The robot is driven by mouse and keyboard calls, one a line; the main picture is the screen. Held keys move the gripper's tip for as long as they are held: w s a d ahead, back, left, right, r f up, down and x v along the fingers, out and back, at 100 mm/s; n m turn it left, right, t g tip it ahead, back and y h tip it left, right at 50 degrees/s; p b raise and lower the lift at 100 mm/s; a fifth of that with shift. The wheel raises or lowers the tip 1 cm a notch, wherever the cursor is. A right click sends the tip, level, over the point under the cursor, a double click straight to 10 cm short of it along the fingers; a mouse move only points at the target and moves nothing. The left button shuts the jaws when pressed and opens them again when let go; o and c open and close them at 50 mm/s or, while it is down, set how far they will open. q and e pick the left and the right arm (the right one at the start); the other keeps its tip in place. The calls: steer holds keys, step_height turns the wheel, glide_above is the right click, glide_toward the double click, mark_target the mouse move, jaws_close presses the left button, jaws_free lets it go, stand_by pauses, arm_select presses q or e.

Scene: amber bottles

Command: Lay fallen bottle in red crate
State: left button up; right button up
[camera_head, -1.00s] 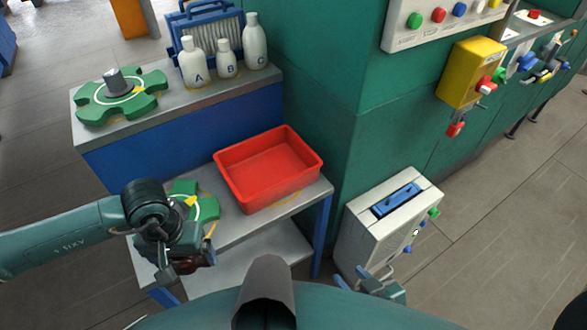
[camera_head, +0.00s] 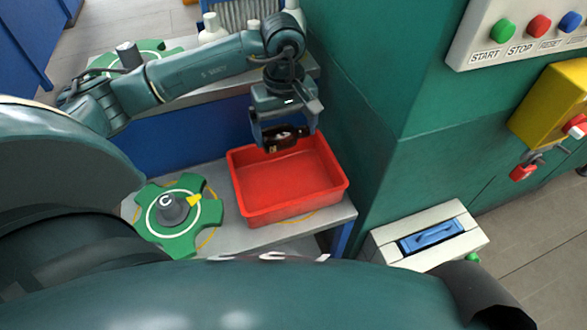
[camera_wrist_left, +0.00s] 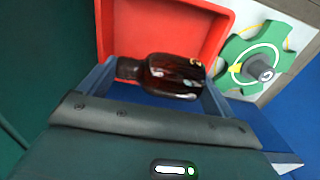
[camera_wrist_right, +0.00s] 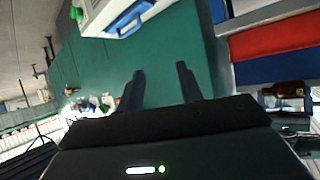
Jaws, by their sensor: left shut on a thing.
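The amber bottle (camera_head: 281,140) lies on its side between the fingers of my left gripper (camera_head: 285,133). The gripper is shut on it, above the back edge of the red crate (camera_head: 342,178). In the left wrist view the bottle (camera_wrist_left: 178,76) is crosswise, its neck to the left, with the crate floor (camera_wrist_left: 165,28) beyond it. The crate stands on the grey shelf and looks empty. My right gripper (camera_wrist_right: 160,84) shows only in its own wrist view, fingers apart with nothing between them. The bottle (camera_wrist_right: 285,89) and crate (camera_wrist_right: 272,36) appear at that view's right side.
A green handwheel-like part marked C (camera_head: 172,212) lies left of the crate. A green cabinet wall (camera_head: 385,110) rises to the right. White bottles (camera_head: 212,27) stand on the upper shelf behind my left arm. A white box with a blue handle (camera_head: 430,237) stands right of the shelf.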

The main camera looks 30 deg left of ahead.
mark_target(285, 149)
arm_select(q)
steer(key=shift+s+f+b, duration=0.15)
steer(key=shift+f+b, duration=0.15)
steer(key=shift+f, duration=0.15)
step_height(285, 149, down, 4)
steer(key=shift+r+b, duration=0.1)
steer(key=shift+b, duration=0.9)
steer(key=shift+f, duration=0.5)
steer(key=o, duration=0.7)
steer(key=shift+o, duration=0.2)
arm_select(e)
steer(key=shift+s+a+f+m, duration=0.1)
steer(key=shift+s+f+m, duration=0.1)
steer(key=shift+f, duration=0.25)
steer(key=shift+s+a+f+m, duration=0.1)
steer(key=shift+s+f+m, duration=0.1)
steer(key=shift+f, duration=0.25)
